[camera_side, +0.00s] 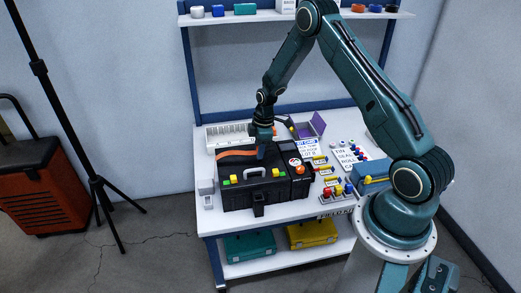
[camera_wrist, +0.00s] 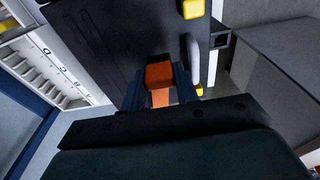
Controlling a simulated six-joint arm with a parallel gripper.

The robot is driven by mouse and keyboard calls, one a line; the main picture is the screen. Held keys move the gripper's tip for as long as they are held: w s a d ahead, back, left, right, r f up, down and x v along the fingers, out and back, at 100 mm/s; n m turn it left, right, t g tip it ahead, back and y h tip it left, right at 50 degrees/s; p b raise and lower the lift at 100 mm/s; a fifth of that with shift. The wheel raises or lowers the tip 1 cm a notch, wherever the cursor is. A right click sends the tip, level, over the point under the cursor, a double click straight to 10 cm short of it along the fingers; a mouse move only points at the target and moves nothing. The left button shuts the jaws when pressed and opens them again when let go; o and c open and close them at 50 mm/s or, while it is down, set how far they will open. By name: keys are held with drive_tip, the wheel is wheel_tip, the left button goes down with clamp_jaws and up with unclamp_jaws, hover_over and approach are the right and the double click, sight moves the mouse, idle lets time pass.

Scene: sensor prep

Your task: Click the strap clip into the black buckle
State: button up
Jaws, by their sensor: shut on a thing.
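The black case (camera_side: 240,192) stands on the white bench, with an orange strap (camera_side: 236,154) lying across its top. My gripper (camera_side: 262,154) points down over the top of the case, at the strap's right end. In the wrist view, my gripper (camera_wrist: 160,84) is shut on the orange strap clip (camera_wrist: 159,75), with one dark finger on each side of it. The black buckle (camera_side: 258,203) is low on the front of the case. A dark square piece, apparently the buckle (camera_wrist: 219,40), shows beyond the handle in the wrist view, apart from the clip.
A pale handle (camera_side: 254,172) and yellow and green latches sit along the case's front edge. A white divided tray (camera_side: 228,136) is behind the case. Printed sheets, a purple box (camera_side: 312,127) and several coloured parts crowd the bench to the right.

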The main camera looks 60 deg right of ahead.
drive_tip(key=shift+s+d, duration=0.1)
drive_tip(key=shift+d, duration=0.1)
drive_tip(key=shift+d, duration=0.1)
drive_tip(key=shift+s+d, duration=1.05)
drive_tip(key=shift+d, duration=0.35)
drive_tip(key=shift+s+d, duration=1)
drive_tip(key=shift+d, duration=0.4)
drive_tip(key=shift+s+d, duration=1.05)
drive_tip(key=shift+d, duration=0.35)
drive_tip(key=shift+d, duration=0.1)
drive_tip(key=s+d, duration=0.6)
drive_tip(key=d, duration=0.2)
drive_tip(key=shift+d, duration=0.25)
drive_tip(key=shift+s+f, duration=0.1)
drive_tip(key=shift+f, duration=2.45)
drive_tip(key=shift+f, duration=0.2)
drive_tip(key=shift+f, duration=1.65)
